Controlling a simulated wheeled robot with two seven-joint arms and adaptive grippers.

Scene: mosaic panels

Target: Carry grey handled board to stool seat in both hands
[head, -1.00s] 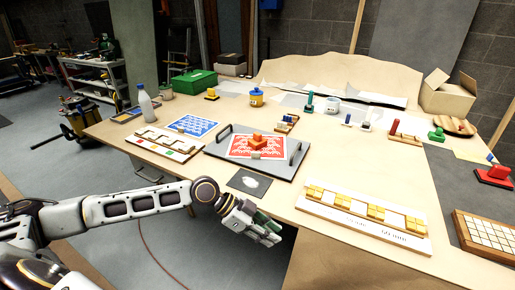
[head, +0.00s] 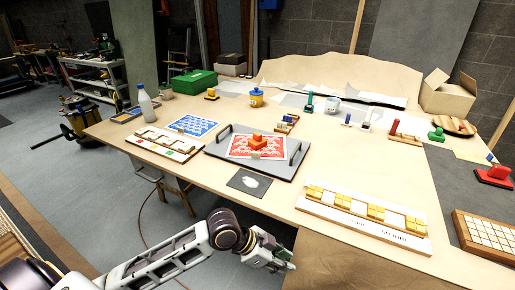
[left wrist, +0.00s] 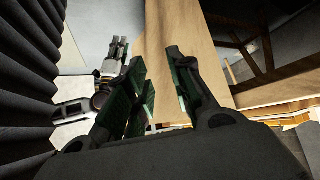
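The grey handled board (head: 279,170) lies flat on the table, with a dark handle (head: 222,131) at its left end and another at its right. A red patterned sheet (head: 240,149) lies on it, with an orange block (head: 257,141) and a small pale block (head: 256,155) on top. My left gripper (head: 288,260) is low in front of the table's near edge, apart from the board. The left wrist view shows its green-padded fingers (left wrist: 158,68) spread and empty. Another gripper (left wrist: 118,50), apparently my right, shows small there. I cannot make out a stool seat.
The table (head: 310,170) also bears a tile rack (head: 365,212) at the near right, a dark card (head: 248,183) before the board, a white rack (head: 163,143) and a bottle (head: 145,101) at left. Open floor (head: 110,215) lies left of the table.

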